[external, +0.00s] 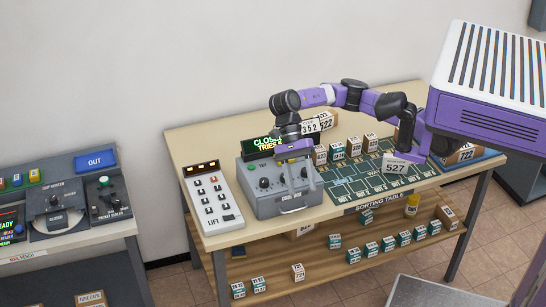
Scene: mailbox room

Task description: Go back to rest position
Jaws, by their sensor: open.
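My gripper (299,178) shows in the external view at the end of my purple and black arm. It hangs over the front right part of a grey control box (262,206) on the sorting table. The fingers are small and point down, apart from each other, with nothing visible between them. I cannot tell whether they touch the box. The box has knobs, lights and a green lit sign behind it, partly covered by my arm.
More boxes stand on the lower shelf (325,252). A grey machine bench (80,258) stands at left.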

